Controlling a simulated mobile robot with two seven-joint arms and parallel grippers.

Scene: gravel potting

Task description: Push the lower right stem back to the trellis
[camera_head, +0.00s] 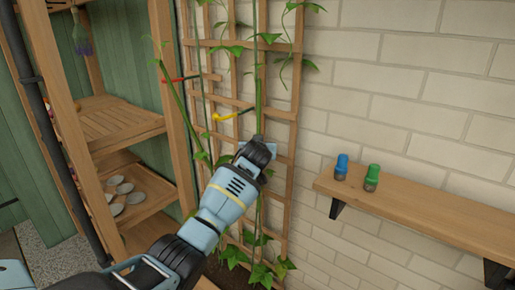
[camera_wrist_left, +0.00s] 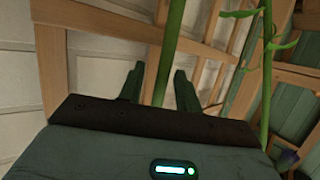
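The wooden trellis (camera_head: 295,100) stands against the brick wall; its slats also show in the wrist view (camera_wrist_left: 215,30). The right green stem (camera_head: 259,92) runs nearly upright in front of it. My left gripper (camera_head: 257,143) is at this stem, low on the trellis, and hides part of it. In the wrist view my left gripper (camera_wrist_left: 158,75) has its fingers apart, with a stem (camera_wrist_left: 168,50) showing in the gap. I cannot tell whether the fingers touch it. Another stem (camera_head: 180,100) leans left of the trellis. My right gripper is not in view.
A red clip (camera_head: 180,79) and a yellow clip (camera_head: 232,115) are on the left part of the trellis. A wooden rack (camera_head: 125,150) stands at left. A wall shelf (camera_head: 430,205) at right holds a blue-topped (camera_head: 341,166) and a green-topped item (camera_head: 372,177).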

